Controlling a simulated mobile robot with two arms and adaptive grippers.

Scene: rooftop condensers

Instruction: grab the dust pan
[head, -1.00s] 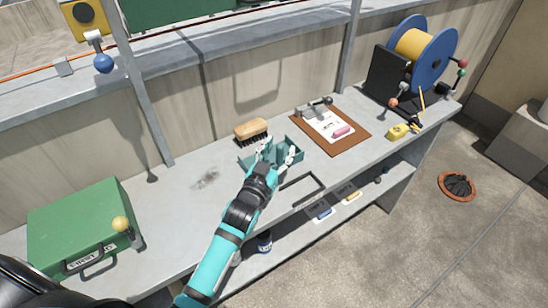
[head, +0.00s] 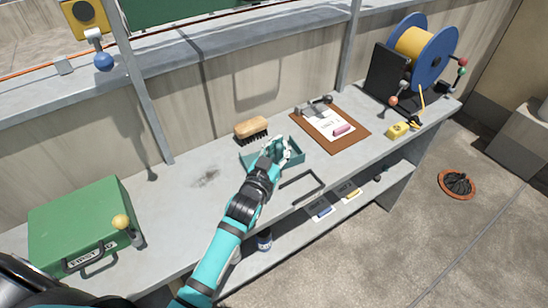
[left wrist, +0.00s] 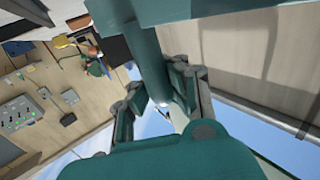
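The dust pan (head: 292,158) is teal and lies on the grey bench top, in front of the wooden brush. My left gripper (head: 276,148) is over it from the front, with its fingers closed in around the middle of the pan and hiding part of it. In the left wrist view a teal round bar, which looks like the dust pan's handle (left wrist: 156,55), runs between the two fingers of the left gripper (left wrist: 160,88). The fingers appear to press on it from both sides. My right gripper is not in view.
A wooden brush (head: 251,129) stands close behind the pan. A clipboard (head: 348,140) lies to the right, with a cable reel (head: 432,58) farther right. A green first-aid case (head: 75,218) is at left. The bench between case and pan is mostly clear.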

